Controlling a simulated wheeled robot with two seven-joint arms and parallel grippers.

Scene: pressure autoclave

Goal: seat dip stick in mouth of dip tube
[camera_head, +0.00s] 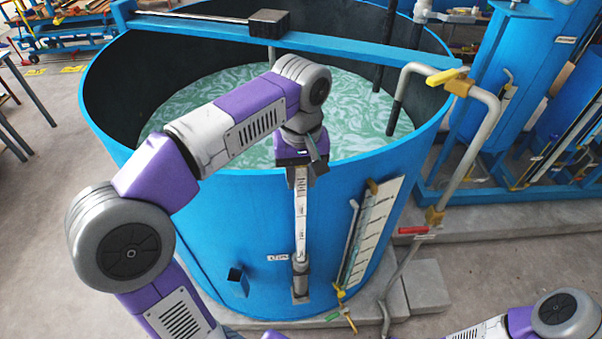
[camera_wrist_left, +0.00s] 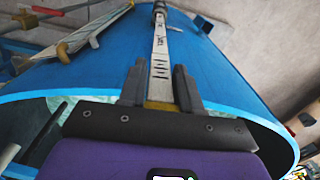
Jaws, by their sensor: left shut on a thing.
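My left gripper (camera_head: 303,172) is at the front rim of the blue tank and is shut on the upper end of the dip stick (camera_head: 301,208). The dip stick is a flat pale strip with dark marks, hanging close to upright along the tank's outer wall. The dip tube (camera_head: 300,278) is a short grey tube on the tank's front, straight below. The stick's lower end meets the tube's mouth in the picture; I cannot tell how deep it sits. In the left wrist view, the fingers (camera_wrist_left: 160,92) flank the stick (camera_wrist_left: 160,52), which runs toward the tube (camera_wrist_left: 159,10).
The open blue tank (camera_head: 235,215) holds greenish liquid. A sight gauge board (camera_head: 371,230) with yellow valves stands right of the tube. A grey pipe with a red-handled valve (camera_head: 413,230) runs farther right. A blue beam (camera_head: 345,47) crosses the tank top.

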